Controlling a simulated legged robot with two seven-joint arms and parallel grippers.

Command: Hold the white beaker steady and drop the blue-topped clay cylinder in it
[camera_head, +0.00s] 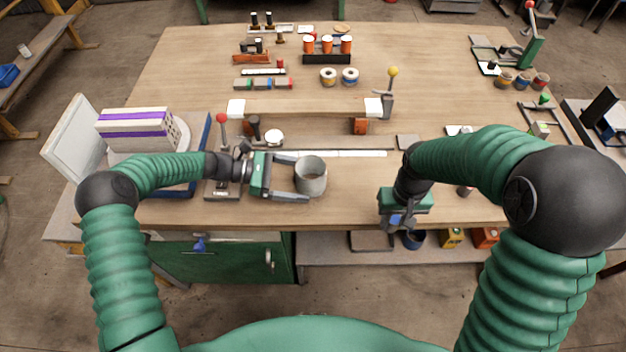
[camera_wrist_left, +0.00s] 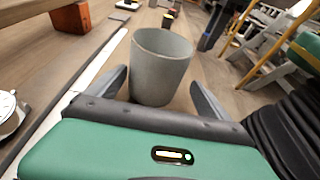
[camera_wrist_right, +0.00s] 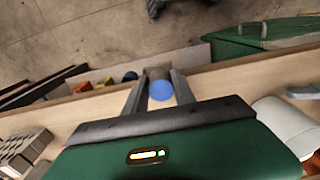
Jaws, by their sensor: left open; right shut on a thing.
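The white beaker (camera_head: 311,176), greyish in this light, stands upright and open on the table near its front edge. My left gripper (camera_head: 303,182) is open, with its fingers reaching either side of the beaker; the left wrist view shows the beaker (camera_wrist_left: 160,68) between the spread fingers, with gaps beside it. My right gripper (camera_head: 397,226) points down near the table's front edge, right of the beaker. It is shut on the clay cylinder, whose blue top (camera_wrist_right: 161,91) shows between the fingers in the right wrist view. The fingers hide part of the cylinder's sides.
A pale ruler-like strip (camera_head: 345,153) lies behind the beaker. A red-knobbed lever device (camera_head: 222,150) stands by my left wrist. The tabletop between my grippers is clear.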

